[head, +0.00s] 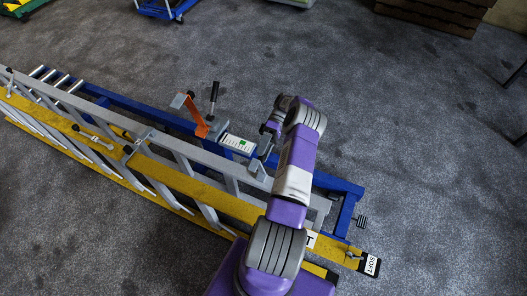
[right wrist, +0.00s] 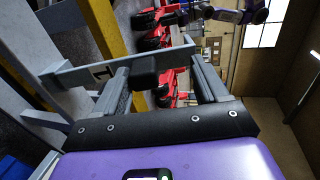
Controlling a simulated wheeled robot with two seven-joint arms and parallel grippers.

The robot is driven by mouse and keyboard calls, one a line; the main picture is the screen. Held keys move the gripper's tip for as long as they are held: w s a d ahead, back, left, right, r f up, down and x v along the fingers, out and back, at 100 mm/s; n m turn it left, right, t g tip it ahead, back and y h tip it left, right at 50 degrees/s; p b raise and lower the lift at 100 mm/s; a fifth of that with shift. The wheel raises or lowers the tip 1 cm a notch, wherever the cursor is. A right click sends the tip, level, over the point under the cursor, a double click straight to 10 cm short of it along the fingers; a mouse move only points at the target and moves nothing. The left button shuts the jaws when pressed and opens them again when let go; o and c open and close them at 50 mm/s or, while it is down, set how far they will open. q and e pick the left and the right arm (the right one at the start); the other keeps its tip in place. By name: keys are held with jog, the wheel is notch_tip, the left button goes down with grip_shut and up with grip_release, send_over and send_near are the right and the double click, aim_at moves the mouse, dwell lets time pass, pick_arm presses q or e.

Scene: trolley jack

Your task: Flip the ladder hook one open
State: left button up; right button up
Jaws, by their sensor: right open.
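A grey bracket-shaped hook (right wrist: 120,69) with a black grip (right wrist: 145,72) shows in the right wrist view. A dark mark like a "1" is on it. The black grip lies between the fingers of my right gripper (right wrist: 163,80), which are apart; I cannot tell whether they touch it. In the head view my right gripper (head: 267,137) is partly hidden by its arm, beside the blue rack (head: 345,212). A grey bracket (head: 258,169) shows just below it. A second hook, orange and grey with a black handle (head: 214,92), stands up to the left. My left gripper is out of view.
A grey ladder (head: 180,150) and a yellow-railed ladder (head: 190,187) lie along the rack. A panel with a green mark (head: 238,144) sits between the two hooks. Red equipment (right wrist: 148,22) shows in the wrist view. The carpet (head: 430,130) to the right is clear.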

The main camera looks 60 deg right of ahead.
jog(key=o, duration=0.3)
jog(key=r+p, duration=0.1)
jog(key=r, duration=0.1)
jog(key=r+p, duration=0.1)
jog(key=r, duration=0.1)
jog(key=r+p, duration=0.2)
jog(key=shift+w+d+r, duration=0.2)
jog(key=shift+d, duration=0.15)
jog(key=shift+s+a+r+p, duration=0.1)
jog(key=shift+a+r+p, duration=0.1)
jog(key=shift+r+p, duration=0.3)
jog(key=shift+s+a+r+p, duration=0.1)
jog(key=shift+a+r+p, duration=0.1)
jog(key=shift+r+p, duration=0.25)
jog(key=c, duration=0.3)
jog(key=shift+d+f, duration=0.1)
jog(key=shift+d, duration=0.05)
jog(key=shift+c, duration=0.4)
